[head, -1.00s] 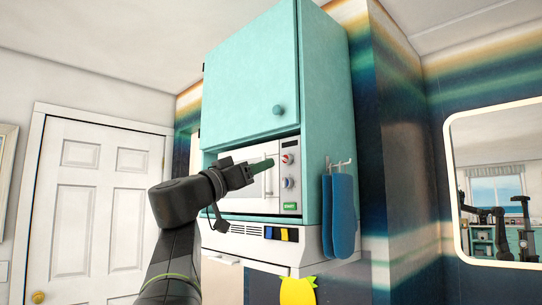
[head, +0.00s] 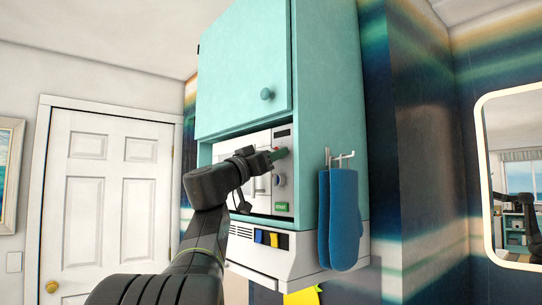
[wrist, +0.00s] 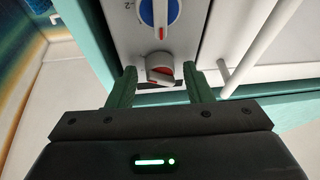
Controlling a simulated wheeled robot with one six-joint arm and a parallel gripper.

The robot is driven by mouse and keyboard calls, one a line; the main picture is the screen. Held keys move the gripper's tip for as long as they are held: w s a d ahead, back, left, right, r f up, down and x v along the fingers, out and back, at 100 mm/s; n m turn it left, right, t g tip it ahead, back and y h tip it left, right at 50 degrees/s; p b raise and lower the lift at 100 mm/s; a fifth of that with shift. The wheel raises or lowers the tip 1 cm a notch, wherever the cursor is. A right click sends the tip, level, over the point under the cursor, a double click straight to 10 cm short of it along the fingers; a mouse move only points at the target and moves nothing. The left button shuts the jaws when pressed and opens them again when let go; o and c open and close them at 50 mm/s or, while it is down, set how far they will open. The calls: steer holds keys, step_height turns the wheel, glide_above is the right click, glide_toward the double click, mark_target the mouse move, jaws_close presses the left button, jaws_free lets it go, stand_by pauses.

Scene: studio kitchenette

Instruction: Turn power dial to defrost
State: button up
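The microwave (head: 258,140) sits in a niche under the teal cabinet, with two dials on its panel. The lower dial, with a blue ring (wrist: 158,14), shows in the head view (head: 279,180). My gripper (head: 279,154) has green fingers, apart on either side of the red-marked dial in the wrist view (wrist: 159,68). Contact with the knob cannot be told. Which dial is the power dial, and its labels, are not readable.
A green start button (head: 281,206) is below the dials. A white microwave door handle (wrist: 262,45) is close beside my gripper. The teal cabinet (head: 245,70) overhangs above, and blue mitts (head: 340,218) hang on its right side. The floor is not visible.

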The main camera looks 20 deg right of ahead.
steer(key=c, duration=0.7)
steer(key=shift+c, duration=0.2)
steer(key=shift+s+n+t, duration=0.1)
steer(key=shift+n+t, duration=0.2)
steer(key=shift+n, duration=0.3)
steer(key=n+y+p, duration=0.3)
steer(key=n, duration=0.5)
steer(key=r+n+y+p, duration=0.1)
steer(key=n+y+p, duration=0.1)
steer(key=n, duration=0.6)
steer(key=r+n+y+p, duration=0.1)
steer(key=n+y+p, duration=0.2)
steer(key=n, duration=0.5)
steer(key=shift+s+n+g+y+p, duration=0.2)
steer(key=shift+n+g+y+p, duration=0.15)
steer(key=shift+p, duration=0.55)
steer(key=shift+d, duration=0.1)
